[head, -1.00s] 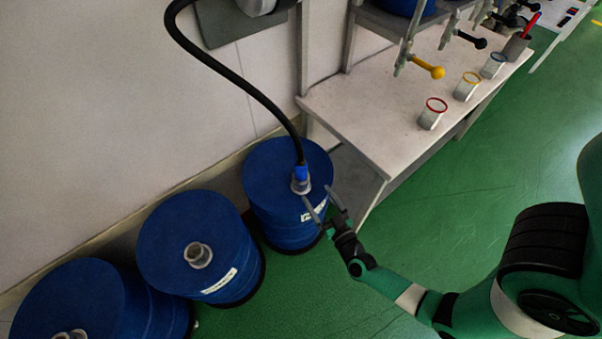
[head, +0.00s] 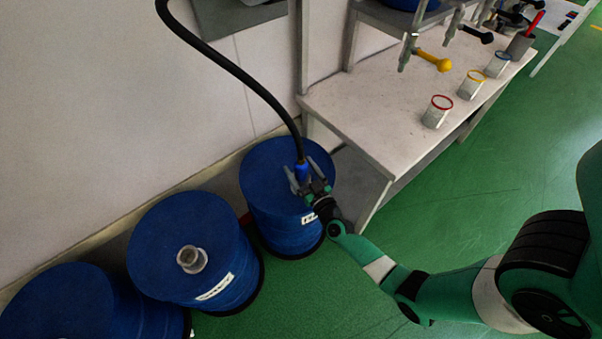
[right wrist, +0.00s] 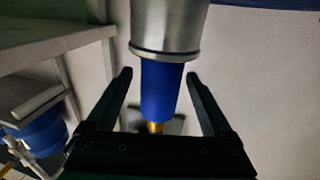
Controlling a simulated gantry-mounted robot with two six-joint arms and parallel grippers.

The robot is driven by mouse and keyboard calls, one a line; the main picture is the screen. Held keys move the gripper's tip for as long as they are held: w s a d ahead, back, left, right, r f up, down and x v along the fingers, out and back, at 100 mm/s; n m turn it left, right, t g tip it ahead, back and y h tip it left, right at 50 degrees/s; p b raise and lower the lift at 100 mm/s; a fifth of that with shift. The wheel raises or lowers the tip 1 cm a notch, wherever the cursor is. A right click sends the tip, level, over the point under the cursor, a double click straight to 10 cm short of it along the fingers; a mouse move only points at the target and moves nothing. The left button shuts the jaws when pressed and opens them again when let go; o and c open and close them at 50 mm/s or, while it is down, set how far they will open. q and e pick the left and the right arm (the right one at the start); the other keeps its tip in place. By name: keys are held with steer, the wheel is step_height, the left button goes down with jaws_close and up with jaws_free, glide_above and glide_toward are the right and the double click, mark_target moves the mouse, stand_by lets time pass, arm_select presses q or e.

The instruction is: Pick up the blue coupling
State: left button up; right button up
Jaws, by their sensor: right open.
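The blue coupling (head: 302,170) is at the lower end of a black hose and stands on top of the rearmost blue drum (head: 262,172). My right gripper (head: 298,180) is open at the coupling. In the right wrist view the blue coupling (right wrist: 161,90) stands between the two open fingers (right wrist: 160,80), with visible gaps on both sides. A grey metal cylinder (right wrist: 168,28) adjoins its blue part, and a brass-coloured tip shows at its other end. The part of the drum top behind the gripper is hidden. My left gripper is not in view.
The black hose (head: 236,72) arcs up along the wall. Two more blue drums (head: 165,235) stand to the left, one with an open neck (head: 192,259). A white table (head: 365,105) with several cups and coloured-handled taps is close on the right. Green floor is free in front.

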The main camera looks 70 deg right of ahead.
mark_target(303, 165)
steer(key=shift+s, duration=0.1)
steer(key=shift+c, duration=0.2)
jaws_close()
steer(key=shift+r, duration=0.1)
steer(key=shift+r+p, duration=0.6)
steer(key=shift+p, duration=0.1)
step_height(303, 165, up, 3)
steer(key=p, duration=0.2)
steer(key=shift+f+p, duration=0.15)
steer(key=shift+p, duration=0.15)
steer(key=s+a+r+p, duration=0.3)
steer(key=s+r, duration=0.1)
steer(key=s, duration=0.2)
steer(key=s+a+r+p, duration=0.3)
steer(key=s+r+p, duration=0.1)
steer(key=s+r, duration=0.1)
steer(key=shift+s, duration=0.8)
steer(key=shift+a, duration=0.1)
